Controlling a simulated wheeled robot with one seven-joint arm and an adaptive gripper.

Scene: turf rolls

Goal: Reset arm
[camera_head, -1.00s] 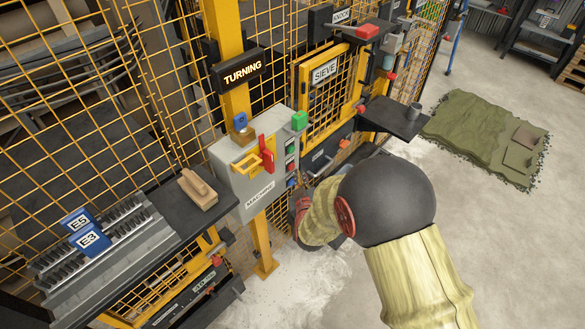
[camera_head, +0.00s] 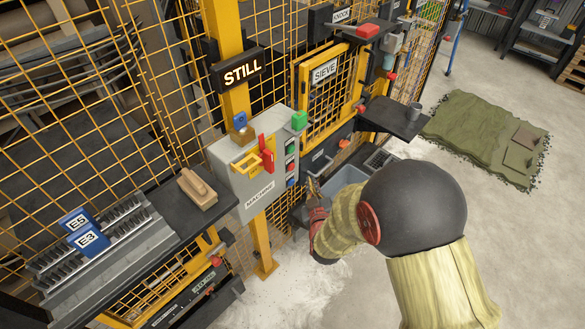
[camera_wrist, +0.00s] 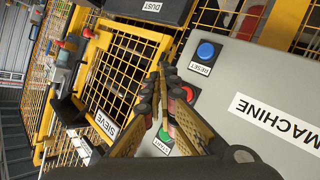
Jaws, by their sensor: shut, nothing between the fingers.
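My arm ends in my gripper (camera_head: 306,210), low in front of the machine panel's right side in the head view and partly hidden by my wrist. In the wrist view my gripper (camera_wrist: 162,72) has its fingers together with nothing between them. Behind them is the grey machine box (camera_wrist: 245,85). It carries a blue RESET button (camera_wrist: 206,50), a red button (camera_wrist: 188,92) and a green START button (camera_wrist: 165,137), partly covered by the fingers. In the head view the machine box (camera_head: 232,170) hangs on a yellow post. The sign (camera_head: 241,70) above it reads STILL.
A dark shelf (camera_head: 170,215) with a wooden-handled tool (camera_head: 197,189) is left of the box. The SIEVE door (camera_head: 326,95) and a small dark shelf (camera_head: 396,117) are to the right. A grey bin (camera_head: 343,178) sits behind my arm.

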